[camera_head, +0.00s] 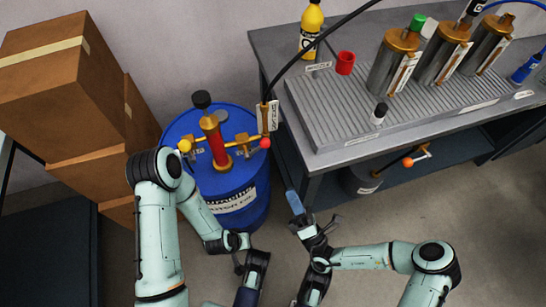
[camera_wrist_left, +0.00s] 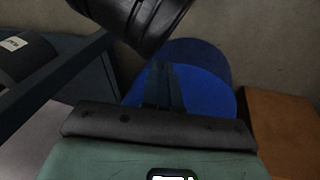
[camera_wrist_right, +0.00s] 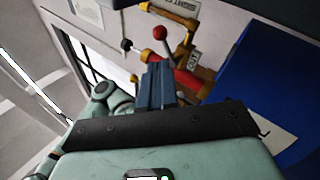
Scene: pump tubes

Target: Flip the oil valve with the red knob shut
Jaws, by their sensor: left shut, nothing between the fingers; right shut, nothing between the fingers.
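The blue drum (camera_head: 250,196) stands left of the workbench with a red hand pump (camera_head: 216,142) on top. A brass valve on its right side ends in a red knob (camera_head: 265,143); a yellow knob (camera_head: 185,146) is on the left side. My right gripper (camera_head: 294,202) is shut and empty, in front of and to the right of the drum, apart from the red knob. In the right wrist view, the red knob (camera_wrist_right: 160,33) shows just beyond the shut fingertips (camera_wrist_right: 158,82). My left gripper (camera_wrist_left: 163,83) is shut and empty, pointing towards the blue drum (camera_wrist_left: 207,90).
The workbench (camera_head: 268,45) carries a ribbed tray (camera_head: 330,125), several metal cylinders, a yellow bottle (camera_head: 311,28) and a red cup (camera_head: 345,63). A dark drum (camera_head: 360,182) with an orange-red knob (camera_head: 408,162) sits under it. Cardboard boxes (camera_head: 75,95) stand at left. A black hose arches above the drum.

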